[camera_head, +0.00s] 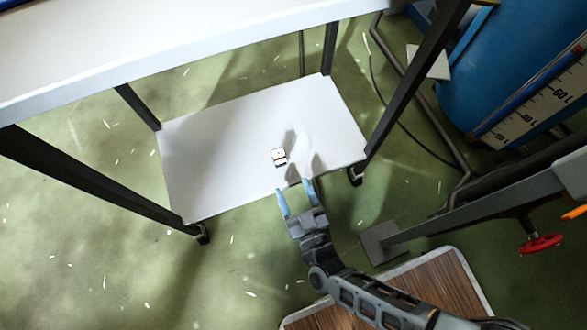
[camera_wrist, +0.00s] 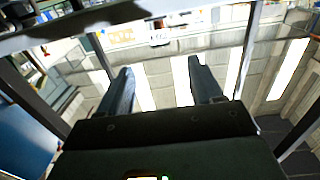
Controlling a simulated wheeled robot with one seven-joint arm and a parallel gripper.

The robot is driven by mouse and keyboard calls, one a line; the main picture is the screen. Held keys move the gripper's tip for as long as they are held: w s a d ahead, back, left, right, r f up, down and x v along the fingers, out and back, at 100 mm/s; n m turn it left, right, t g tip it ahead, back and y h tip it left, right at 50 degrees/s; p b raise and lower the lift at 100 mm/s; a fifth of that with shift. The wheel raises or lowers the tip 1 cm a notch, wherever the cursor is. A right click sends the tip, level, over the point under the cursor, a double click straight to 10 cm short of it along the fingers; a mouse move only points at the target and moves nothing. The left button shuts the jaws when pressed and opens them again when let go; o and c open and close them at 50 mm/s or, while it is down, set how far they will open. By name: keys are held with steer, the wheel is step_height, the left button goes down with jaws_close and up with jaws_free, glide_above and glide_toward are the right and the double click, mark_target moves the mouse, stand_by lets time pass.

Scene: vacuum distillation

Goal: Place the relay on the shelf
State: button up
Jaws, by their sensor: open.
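A small white and dark block (camera_head: 279,157), which looks like the relay, sits on the white lower shelf (camera_head: 210,170) of the wheeled table, near its front edge. My gripper (camera_head: 295,186) is at the shelf's front edge, just in front of the block, with its blue fingers pointing toward the shelf. The fingers are apart with nothing between them. The block is clear of the fingers. In the wrist view the gripper (camera_wrist: 159,69) also shows spread and empty. I cannot make out the block for sure in that view.
The white table top (camera_head: 180,40) overhangs the shelf, with dark legs at its corners. A blue tank (camera_head: 510,60) with a litre scale and a red valve handle (camera_head: 540,244) stand at the right. A wood-topped platform (camera_head: 440,275) lies at the bottom. Green floor is free at the left.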

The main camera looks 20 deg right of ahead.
steer(key=shift+s, duration=0.2)
steer(key=s+d+r+g+y, duration=0.1)
steer(key=s+d+r, duration=0.3)
steer(key=s+r, duration=0.25)
steer(key=s+d+r, duration=0.4)
steer(key=s+r, duration=0.2)
steer(key=s, duration=0.2)
steer(key=s+d+r+g, duration=0.1)
steer(key=s+r, duration=0.3)
steer(key=r, duration=0.6)
steer(key=s+d+r+g+h, duration=0.1)
steer(key=s+d+r, duration=0.2)
steer(key=r, duration=0.7)
steer(key=shift+s+d, duration=0.2)
steer(key=shift+s, duration=0.15)
steer(key=shift+c, duration=0.3)
